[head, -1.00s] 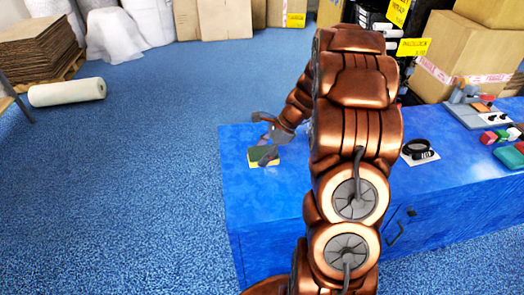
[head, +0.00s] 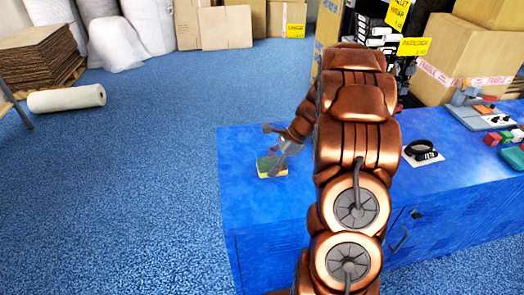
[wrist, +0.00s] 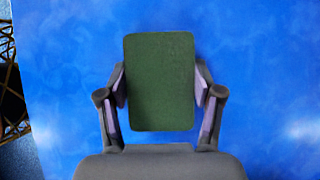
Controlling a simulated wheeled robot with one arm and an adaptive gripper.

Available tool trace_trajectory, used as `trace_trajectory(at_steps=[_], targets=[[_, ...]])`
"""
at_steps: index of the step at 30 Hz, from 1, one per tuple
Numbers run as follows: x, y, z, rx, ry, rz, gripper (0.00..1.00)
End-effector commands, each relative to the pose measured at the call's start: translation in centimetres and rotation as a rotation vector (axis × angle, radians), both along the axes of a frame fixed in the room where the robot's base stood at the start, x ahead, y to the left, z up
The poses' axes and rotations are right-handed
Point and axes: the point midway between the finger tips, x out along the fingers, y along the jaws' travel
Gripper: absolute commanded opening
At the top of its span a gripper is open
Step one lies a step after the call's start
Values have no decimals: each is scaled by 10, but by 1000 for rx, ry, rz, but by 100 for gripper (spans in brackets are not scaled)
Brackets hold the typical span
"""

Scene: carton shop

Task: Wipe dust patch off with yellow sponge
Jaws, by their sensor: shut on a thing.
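The sponge (head: 271,167) has a green top face and a yellow lower layer. It is at the left part of the blue worktop (head: 237,180), on or just above it; I cannot tell whether it touches. My gripper (wrist: 160,98) is shut on the sponge (wrist: 160,70), with one finger against each side, and the green face fills the space between the fingers in the wrist view. I cannot make out a distinct dust patch; the blue surface in the wrist view only shows faint cloudy mottling and pale glare. My arm hides the middle of the worktop.
A black ring-shaped item on a white card (head: 423,153) lies right of my arm. A grey tray (head: 480,117) and small red and green blocks are farther right. Cartons (head: 465,60) stand behind. The worktop's left end around the sponge is clear.

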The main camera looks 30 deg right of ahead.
Motion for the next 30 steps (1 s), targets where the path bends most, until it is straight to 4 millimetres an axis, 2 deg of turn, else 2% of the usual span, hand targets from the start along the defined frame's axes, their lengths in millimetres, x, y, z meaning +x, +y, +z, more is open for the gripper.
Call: trace_trajectory(at_steps=[4, 6, 17, 21, 30], targets=[[-1, -7, -6, -4, 0, -2, 28], [0, 1, -1, 0, 1, 1, 28], [3, 31, -6, 3, 3, 0, 28], [3, 30, 16, -2, 0, -2, 28], [3, 32, 42, 0, 0, -1, 28]])
